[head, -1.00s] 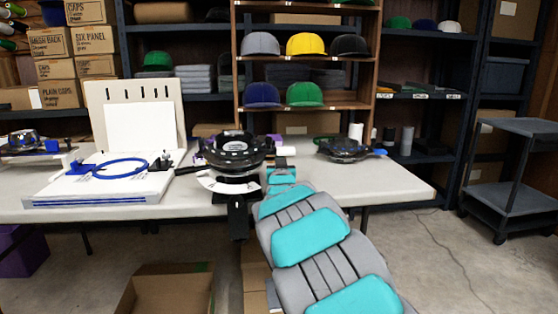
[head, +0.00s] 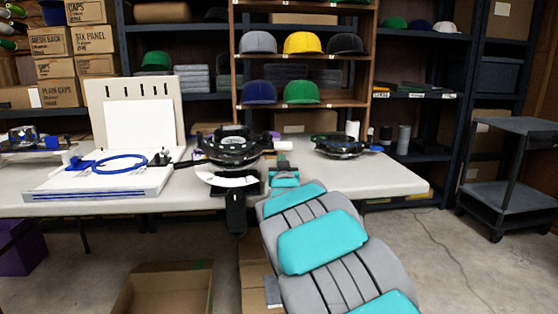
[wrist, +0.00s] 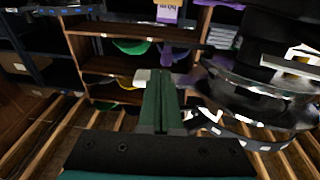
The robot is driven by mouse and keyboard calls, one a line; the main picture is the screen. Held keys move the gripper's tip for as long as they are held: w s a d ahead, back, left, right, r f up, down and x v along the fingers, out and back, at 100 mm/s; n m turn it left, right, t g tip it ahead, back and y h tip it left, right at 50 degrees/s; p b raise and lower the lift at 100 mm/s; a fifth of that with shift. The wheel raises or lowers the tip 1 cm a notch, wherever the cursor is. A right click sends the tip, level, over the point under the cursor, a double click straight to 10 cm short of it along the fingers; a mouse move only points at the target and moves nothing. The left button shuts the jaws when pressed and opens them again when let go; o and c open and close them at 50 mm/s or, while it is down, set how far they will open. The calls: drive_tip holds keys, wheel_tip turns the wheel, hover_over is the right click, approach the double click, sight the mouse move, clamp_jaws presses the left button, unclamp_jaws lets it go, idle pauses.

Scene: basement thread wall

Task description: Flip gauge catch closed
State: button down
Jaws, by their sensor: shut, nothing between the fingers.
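The gauge, a black round fixture with a ring-shaped body (head: 230,150), stands at the table's front edge in the head view. A white curved band (head: 227,180) lies below it, over a black bracket (head: 236,212). In the wrist view its dark ring (wrist: 255,100) fills the right side. I cannot make out the catch for certain. My gripper (wrist: 161,78) has dark green fingers held together, with nothing between them. It lies just left of the ring in the wrist view; contact cannot be told. In the head view my arm reaches to the gauge's right side and the fingertips are not clear.
A white board with a blue hoop (head: 120,163) lies left on the table (head: 400,178). A second black round fixture (head: 341,147) stands to the right. Caps sit on the shelf (head: 306,105) behind. An open box (head: 165,290) is on the floor; a grey cart (head: 515,195) stands right.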

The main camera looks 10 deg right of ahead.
drive_tip(key=s+f, duration=0.1)
drive_tip(key=s, duration=0.6)
drive_tip(key=shift+s+d, duration=0.15)
drive_tip(key=shift+s, duration=0.15)
drive_tip(key=shift+r, duration=0.1)
drive_tip(key=shift+s+a+f+p, duration=0.2)
drive_tip(key=shift+a+p, duration=0.4)
drive_tip(key=shift+p, duration=0.5)
drive_tip(key=shift+s+a+f+p, duration=0.1)
drive_tip(key=shift+s+a+p, duration=0.15)
drive_tip(key=shift+a+p, duration=0.6)
drive_tip(key=shift+w+d, duration=0.15)
drive_tip(key=shift+d, duration=0.15)
drive_tip(key=p, duration=0.2)
approach(276, 153)
drive_tip(key=w+r, duration=0.3)
drive_tip(key=w, duration=0.2)
drive_tip(key=shift+w+d+f, duration=0.15)
drive_tip(key=shift+w+d, duration=0.15)
drive_tip(key=shift+w, duration=0.25)
